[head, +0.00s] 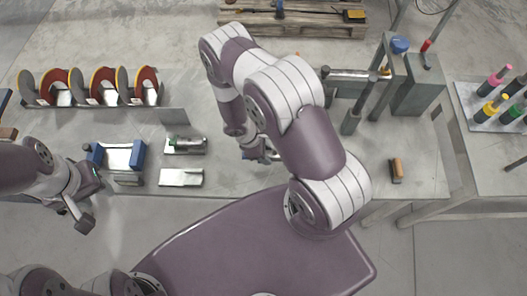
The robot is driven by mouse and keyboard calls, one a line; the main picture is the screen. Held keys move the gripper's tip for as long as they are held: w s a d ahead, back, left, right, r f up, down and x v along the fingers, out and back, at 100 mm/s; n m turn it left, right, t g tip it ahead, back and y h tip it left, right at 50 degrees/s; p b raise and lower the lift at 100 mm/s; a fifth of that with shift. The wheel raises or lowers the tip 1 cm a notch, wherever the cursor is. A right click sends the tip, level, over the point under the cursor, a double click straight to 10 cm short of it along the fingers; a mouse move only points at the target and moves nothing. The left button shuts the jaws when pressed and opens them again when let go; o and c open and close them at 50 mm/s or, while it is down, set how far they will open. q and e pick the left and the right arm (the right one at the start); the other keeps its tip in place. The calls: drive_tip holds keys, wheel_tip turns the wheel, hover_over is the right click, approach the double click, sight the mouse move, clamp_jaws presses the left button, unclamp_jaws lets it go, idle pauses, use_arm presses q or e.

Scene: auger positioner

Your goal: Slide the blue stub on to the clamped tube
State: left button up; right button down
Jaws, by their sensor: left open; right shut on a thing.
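My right gripper (257,152) is low over the middle of the bench, below my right forearm. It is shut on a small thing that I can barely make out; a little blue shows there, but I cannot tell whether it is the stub. My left gripper (86,197) is open and empty at the lower left, in front of the bench edge. A grey horizontal tube (350,75) with a brass-coloured end lies at the metal stand (417,93) at the back right, apart from both grippers. My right arm hides part of the bench around it.
A metal block with blue sides (122,157) stands near my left gripper. Beside it are a tray with a green-ended cylinder (188,145) and an empty metal plate (181,178). Red and yellow discs (102,86) stand behind. A brush (396,170) lies at the right.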

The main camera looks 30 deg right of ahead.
drive_tip(key=shift+s+d+b, duration=0.25)
drive_tip(key=shift+s+d, duration=0.2)
drive_tip(key=shift+d, duration=0.3)
drive_tip(key=shift+s+d+b, duration=0.25)
drive_tip(key=shift+s+d, duration=0.2)
drive_tip(key=shift+d, duration=0.25)
drive_tip(key=c, duration=0.5)
unclamp_jaws()
drive_tip(key=shift+c, duration=0.2)
drive_tip(key=v, duration=1.2)
drive_tip(key=shift+r, duration=0.35)
